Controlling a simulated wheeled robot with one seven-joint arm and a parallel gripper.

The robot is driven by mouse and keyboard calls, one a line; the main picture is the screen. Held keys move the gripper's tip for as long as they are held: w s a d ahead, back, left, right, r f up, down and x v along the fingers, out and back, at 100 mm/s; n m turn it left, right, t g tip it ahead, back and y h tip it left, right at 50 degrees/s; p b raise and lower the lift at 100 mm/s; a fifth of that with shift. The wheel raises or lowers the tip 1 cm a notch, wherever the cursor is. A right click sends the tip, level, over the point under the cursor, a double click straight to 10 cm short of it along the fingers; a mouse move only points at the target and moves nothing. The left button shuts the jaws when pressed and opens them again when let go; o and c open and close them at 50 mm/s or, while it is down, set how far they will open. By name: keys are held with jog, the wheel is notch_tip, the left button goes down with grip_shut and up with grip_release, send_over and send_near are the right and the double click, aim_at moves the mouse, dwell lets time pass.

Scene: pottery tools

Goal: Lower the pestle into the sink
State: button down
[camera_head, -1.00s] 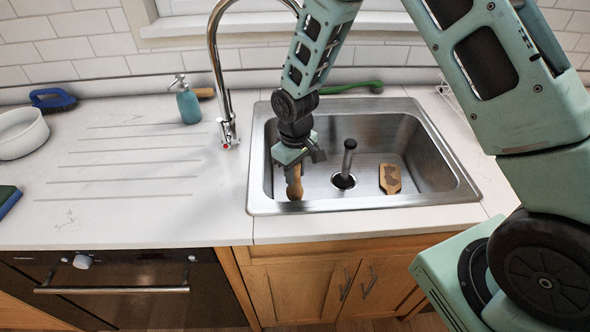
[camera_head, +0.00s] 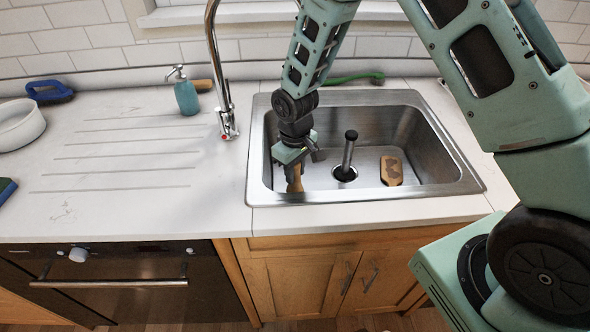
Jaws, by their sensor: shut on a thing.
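The wooden pestle (camera_head: 295,183) hangs upright below my gripper (camera_head: 291,165), at the left side of the sink. My gripper is shut on the pestle's upper part, which the fingers hide. The steel sink (camera_head: 352,207) is set in the white counter, and the pestle and fingertips are inside its outline. I cannot tell whether the pestle's lower end touches the sink floor; the front rim lies just below it in the picture.
A dark upright plunger-like stopper (camera_head: 349,152) stands in the drain, right of my gripper. A wooden scraper-like piece (camera_head: 391,171) lies on the sink floor. The faucet (camera_head: 222,95) rises at the sink's left, beside a teal soap bottle (camera_head: 186,97). The left counter is mostly clear.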

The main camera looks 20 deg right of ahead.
jog(key=shift+f+b, duration=1.75)
jog(key=shift+f, duration=0.8)
dwell(1.2)
jog(key=c, duration=1)
grip_release()
jog(key=shift+c, duration=0.2)
notch_tip(320, 180, up, 18)
jog(key=shift+f+b, duration=0.25)
jog(key=shift+b, duration=0.45)
jog(key=s+a+r, duration=0.1)
jog(key=s+a, duration=0.1)
jog(key=s, duration=0.7)
jog(key=s+a+r+n, duration=0.1)
jog(key=s+a+r, duration=0.1)
jog(key=s, duration=0.7)
jog(key=s+a+r+n, duration=0.1)
jog(key=s+a, duration=0.1)
jog(key=s, duration=0.7)
jog(key=shift+r+y, duration=0.25)
jog(key=shift+y, duration=0.05)
